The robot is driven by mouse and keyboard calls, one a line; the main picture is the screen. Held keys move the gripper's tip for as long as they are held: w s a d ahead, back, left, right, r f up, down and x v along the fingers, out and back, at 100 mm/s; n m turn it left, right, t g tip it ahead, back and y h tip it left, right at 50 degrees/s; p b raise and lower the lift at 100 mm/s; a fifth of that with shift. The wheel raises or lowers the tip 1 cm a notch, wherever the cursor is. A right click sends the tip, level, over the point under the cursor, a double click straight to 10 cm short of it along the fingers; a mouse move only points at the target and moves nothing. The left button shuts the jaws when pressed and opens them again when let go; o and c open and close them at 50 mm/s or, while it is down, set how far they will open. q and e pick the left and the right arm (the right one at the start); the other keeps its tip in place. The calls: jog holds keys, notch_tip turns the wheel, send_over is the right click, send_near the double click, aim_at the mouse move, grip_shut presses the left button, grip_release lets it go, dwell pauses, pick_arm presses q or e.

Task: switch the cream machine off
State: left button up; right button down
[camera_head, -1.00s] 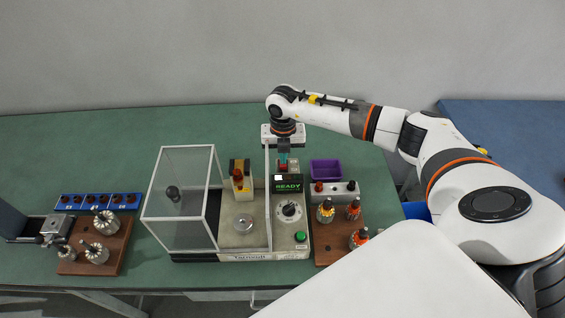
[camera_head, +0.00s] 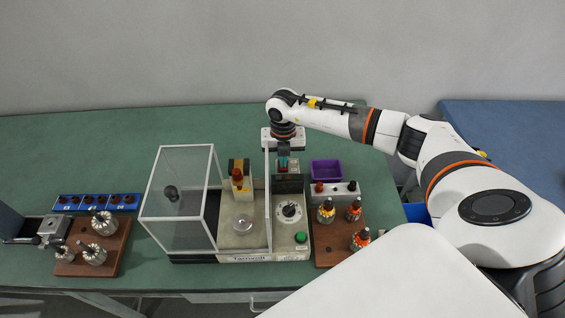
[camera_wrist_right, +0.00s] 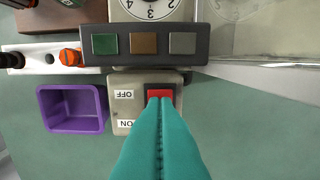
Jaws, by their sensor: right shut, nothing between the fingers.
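The cream machine (camera_head: 240,258) stands mid-table, with a clear guard on its left and a control panel with a dial (camera_head: 290,212) on its right. In the right wrist view a red rocker switch (camera_wrist_right: 160,91) sits in a black frame on a cream box, beside OFF and ON labels. My right gripper (camera_head: 284,163) is shut and empty; its teal fingertips (camera_wrist_right: 160,102) are at the red switch and cover part of it. I cannot tell whether they press it. My left gripper is not in view.
A purple bin (camera_head: 326,170) and a wooden board (camera_head: 330,250) with several orange-topped parts stand right of the machine. A blue rack (camera_head: 97,202) and a brown board (camera_head: 115,263) with wound parts are at the left. The table behind the machine is clear.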

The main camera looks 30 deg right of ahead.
jog(key=shift+r, duration=0.15)
notch_tip(320, 180, up, 7)
jog(key=p, duration=0.4)
jog(key=shift+p, duration=0.4)
dwell(0.3)
